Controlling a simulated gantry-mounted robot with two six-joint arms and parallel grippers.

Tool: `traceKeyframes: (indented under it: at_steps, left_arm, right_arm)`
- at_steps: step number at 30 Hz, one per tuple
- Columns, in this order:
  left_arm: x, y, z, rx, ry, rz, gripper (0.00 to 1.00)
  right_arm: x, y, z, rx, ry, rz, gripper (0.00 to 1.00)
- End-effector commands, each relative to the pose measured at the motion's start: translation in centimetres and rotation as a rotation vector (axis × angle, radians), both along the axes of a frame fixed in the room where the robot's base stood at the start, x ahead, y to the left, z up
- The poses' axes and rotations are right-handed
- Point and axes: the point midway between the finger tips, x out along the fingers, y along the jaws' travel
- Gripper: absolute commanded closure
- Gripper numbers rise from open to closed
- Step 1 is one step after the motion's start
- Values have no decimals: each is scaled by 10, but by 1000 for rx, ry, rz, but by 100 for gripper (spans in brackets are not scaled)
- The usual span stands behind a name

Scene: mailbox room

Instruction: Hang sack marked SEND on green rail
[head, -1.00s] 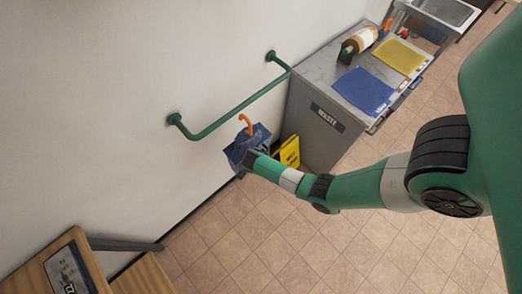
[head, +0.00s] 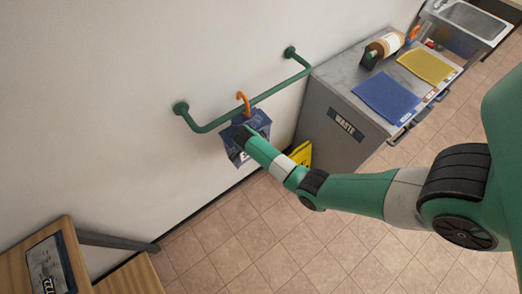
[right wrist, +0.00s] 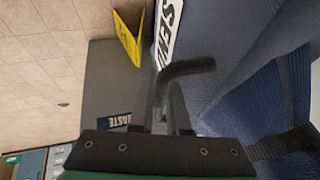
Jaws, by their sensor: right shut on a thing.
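The dark blue sack (head: 229,149) hangs from my right gripper (head: 246,137) just below the green rail (head: 213,126) in the head view. Its orange hook (head: 243,101) points up and overlaps the rail in the picture; I cannot tell whether it is around the rail or in front of it. In the right wrist view my right gripper (right wrist: 165,110) is shut by a dark curved handle (right wrist: 188,68) beside the blue sack (right wrist: 235,65). A white label reading SEND (right wrist: 167,30) shows there. My left gripper is out of view.
A grey cabinet marked WASTE (head: 343,122) stands right of the rail, with blue (head: 386,97) and yellow (head: 425,67) mats on top. A yellow floor sign (head: 301,153) stands beside it. A wooden unit (head: 75,265) is at lower left. The tiled floor between is clear.

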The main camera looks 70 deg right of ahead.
Motion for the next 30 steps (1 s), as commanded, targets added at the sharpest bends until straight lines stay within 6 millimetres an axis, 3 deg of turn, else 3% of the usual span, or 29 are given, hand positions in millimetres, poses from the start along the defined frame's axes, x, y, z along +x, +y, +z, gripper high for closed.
traceKeyframes:
  at_steps: [2, 15, 28, 29, 30]
  left_arm:
    - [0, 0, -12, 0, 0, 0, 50]
    - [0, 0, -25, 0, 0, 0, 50]
    - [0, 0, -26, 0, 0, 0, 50]
    - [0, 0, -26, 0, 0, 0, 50]
    - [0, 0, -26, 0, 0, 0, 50]
  right_arm:
    - [6, -4, -3, -2, -5, 0, 100]
    - [5, -3, -37, -1, -1, 1, 100]
    - [5, -3, -41, -2, -3, 1, 100]
    - [5, -3, -41, -2, -3, 1, 80]
    - [5, -3, -41, -2, -3, 1, 73]
